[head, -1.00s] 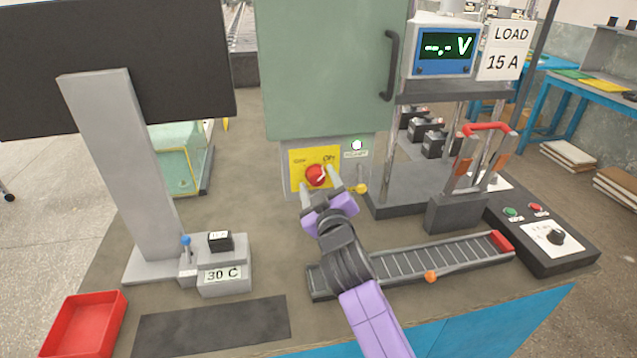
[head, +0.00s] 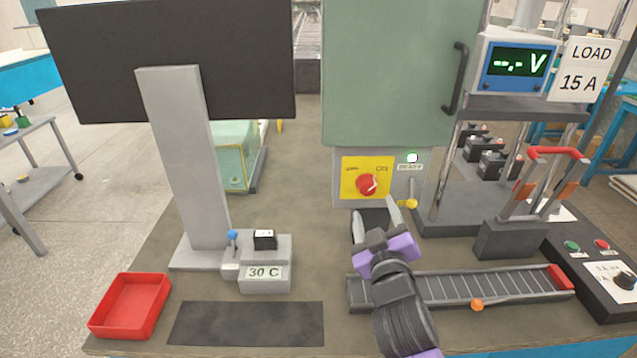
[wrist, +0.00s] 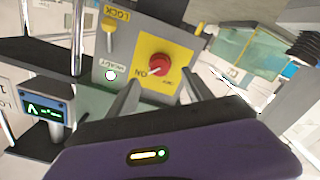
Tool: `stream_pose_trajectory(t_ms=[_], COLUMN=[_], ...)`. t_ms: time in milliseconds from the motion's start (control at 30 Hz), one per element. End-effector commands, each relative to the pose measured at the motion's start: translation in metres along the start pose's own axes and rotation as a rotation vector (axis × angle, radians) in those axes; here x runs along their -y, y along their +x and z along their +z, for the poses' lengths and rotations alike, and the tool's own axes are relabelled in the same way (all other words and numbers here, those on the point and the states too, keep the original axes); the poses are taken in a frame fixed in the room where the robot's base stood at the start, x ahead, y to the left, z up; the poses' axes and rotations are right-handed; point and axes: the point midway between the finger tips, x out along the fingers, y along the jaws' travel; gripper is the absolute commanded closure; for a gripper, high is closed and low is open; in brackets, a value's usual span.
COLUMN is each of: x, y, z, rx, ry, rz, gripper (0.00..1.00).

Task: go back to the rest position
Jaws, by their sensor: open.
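My gripper (head: 376,218) is open and empty, with its two fingers apart, just below and in front of the yellow switch panel (head: 351,190). The red rotary knob (head: 366,184) on that panel is clear of the fingers. In the wrist view the knob (wrist: 158,65) shows beyond the fingers (wrist: 145,95), with a gap between. A lit white lamp (head: 412,158) sits at the upper right of the knob. My arm hides part of the roller track (head: 480,288).
A red tray (head: 130,305) and dark mat (head: 245,324) lie at the front left. A grey block marked 30 C (head: 265,278) holds a small black battery (head: 265,239). The monitor stand (head: 185,160), green cabinet (head: 395,75) and red-handled lever fixture (head: 510,238) stand around my arm.

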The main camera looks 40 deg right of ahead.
Motion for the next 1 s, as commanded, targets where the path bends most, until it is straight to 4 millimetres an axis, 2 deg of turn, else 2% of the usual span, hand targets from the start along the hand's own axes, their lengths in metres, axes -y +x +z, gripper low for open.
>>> stream_pose_trajectory(t_ms=[267, 367, 433, 667, 800, 1000], x=[0.001, 0.001, 0.006, 0.035, 0.049, 0.055], y=[0.000, -0.002, -0.014, -0.078, -0.128, -0.203], z=[-0.006, -0.025, -0.038, -0.035, -0.024, -0.007], rx=[-0.023, -0.094, -0.158, -0.255, -0.274, -0.260], ry=[0.005, 0.040, 0.080, 0.187, 0.256, 0.361], rz=[-0.002, -0.016, -0.046, -0.187, -0.278, -0.394], gripper=[0.41, 0.41, 0.41, 0.41, 0.41, 0.41])
